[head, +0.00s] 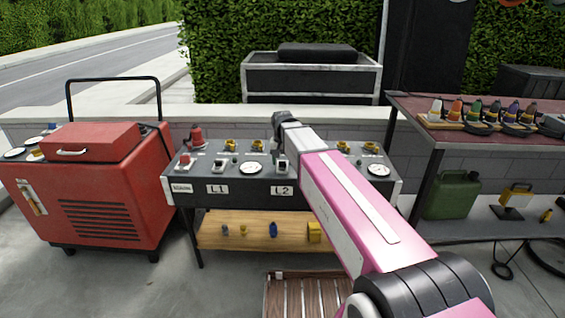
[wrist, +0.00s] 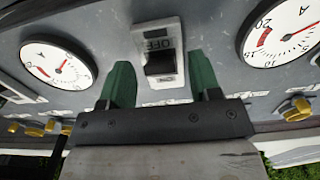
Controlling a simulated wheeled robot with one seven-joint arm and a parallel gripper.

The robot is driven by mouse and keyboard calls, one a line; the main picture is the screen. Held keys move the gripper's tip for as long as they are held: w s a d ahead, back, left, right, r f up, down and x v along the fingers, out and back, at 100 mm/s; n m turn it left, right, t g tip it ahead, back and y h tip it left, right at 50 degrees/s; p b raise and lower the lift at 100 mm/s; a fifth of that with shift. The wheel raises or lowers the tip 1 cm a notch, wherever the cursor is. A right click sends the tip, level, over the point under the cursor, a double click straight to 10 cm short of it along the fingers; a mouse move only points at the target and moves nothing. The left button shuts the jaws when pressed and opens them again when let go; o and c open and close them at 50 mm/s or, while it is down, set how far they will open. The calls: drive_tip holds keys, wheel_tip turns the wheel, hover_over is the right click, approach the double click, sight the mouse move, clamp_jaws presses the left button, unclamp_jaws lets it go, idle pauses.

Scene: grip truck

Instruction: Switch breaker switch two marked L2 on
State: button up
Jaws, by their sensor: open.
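The control panel (head: 235,190) carries plates marked L1 (head: 217,189) and L2 (head: 282,190). A breaker switch (head: 282,166) sits above the L2 plate. In the wrist view a switch (wrist: 160,62) with a black rocker in a pale frame lies between two round gauges, and the word OFF shows on it. My gripper (head: 282,118) is over the panel by the L2 switch in the head view. In the wrist view its two green fingers (wrist: 158,68) are apart, one on each side of the switch, with nothing held. I cannot tell whether they touch it.
Round gauges flank the switch in the wrist view, left (wrist: 58,64) and right (wrist: 282,32). Yellow knobs (head: 257,145) and a red button (head: 185,159) stand on the panel. A red generator cart (head: 100,190) is to the left, and a shelf table (head: 410,105) to the right.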

drive_tip(key=shift+f, duration=0.35)
drive_tip(key=c, duration=0.9)
drive_tip(key=shift+w+r+g, duration=0.1)
drive_tip(key=shift+w+g, duration=0.5)
drive_tip(key=shift+g, duration=0.4)
drive_tip(key=shift+w+r+g, duration=0.1)
drive_tip(key=shift+w+g, duration=0.05)
drive_tip(key=shift+g, duration=0.95)
drive_tip(key=o, duration=0.9)
drive_tip(key=v, duration=1)
drive_tip(key=shift+w+r, duration=0.15)
drive_tip(key=shift+r, duration=0.25)
